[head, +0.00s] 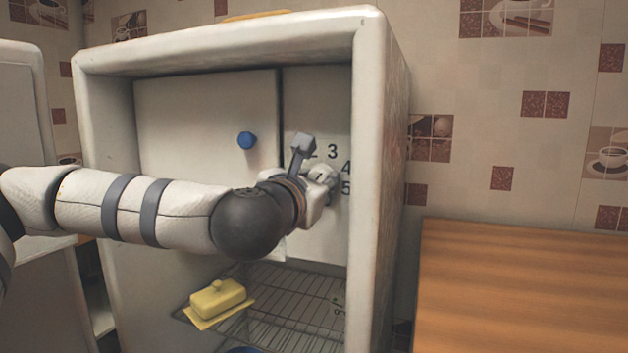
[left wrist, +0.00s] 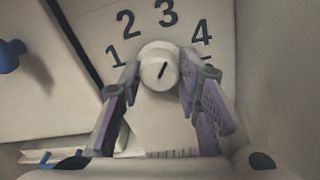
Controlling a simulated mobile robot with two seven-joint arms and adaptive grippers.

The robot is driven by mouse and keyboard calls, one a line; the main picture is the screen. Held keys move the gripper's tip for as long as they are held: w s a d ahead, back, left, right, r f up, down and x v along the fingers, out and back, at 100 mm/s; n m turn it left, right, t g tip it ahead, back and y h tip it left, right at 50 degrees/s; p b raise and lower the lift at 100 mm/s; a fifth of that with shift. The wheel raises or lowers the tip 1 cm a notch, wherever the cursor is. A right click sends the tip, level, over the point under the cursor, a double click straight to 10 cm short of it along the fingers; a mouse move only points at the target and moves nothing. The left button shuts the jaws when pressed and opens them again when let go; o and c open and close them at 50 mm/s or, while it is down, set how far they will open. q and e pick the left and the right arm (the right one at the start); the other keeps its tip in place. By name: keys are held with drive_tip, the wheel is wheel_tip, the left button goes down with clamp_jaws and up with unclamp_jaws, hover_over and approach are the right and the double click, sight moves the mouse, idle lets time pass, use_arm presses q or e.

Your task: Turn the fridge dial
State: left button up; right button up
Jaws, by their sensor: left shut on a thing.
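The fridge dial (left wrist: 158,60) is a round white knob with a short dark mark, on a pale panel inside the open fridge (head: 385,60). In the left wrist view the numbers 1 to 4 arc above it, with a 5 partly covered. The mark tilts up and slightly right, roughly toward the 3. My left gripper (head: 322,183) reaches into the fridge at this panel. In the left wrist view its two purple-padded fingers (left wrist: 160,72) are shut on the dial from both sides. The head view shows the dial mostly hidden behind the gripper. My right gripper is out of view.
A blue knob (head: 247,140) sits on a white inner door (head: 190,125) left of the panel. Below, a yellow butter dish (head: 218,298) stands on a wire shelf (head: 290,305). The fridge side walls are close around my arm. A wooden counter (head: 520,285) lies to the right.

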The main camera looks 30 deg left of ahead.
sight(322, 120)
use_arm(q)
drive_tip(key=shift+r+n, duration=0.1)
drive_tip(key=shift+n, duration=1.3)
drive_tip(key=o, duration=1.1)
drive_tip(key=shift+w, duration=0.1)
drive_tip(key=shift+o, duration=0.2)
wheel_tip(322, 120, up, 10)
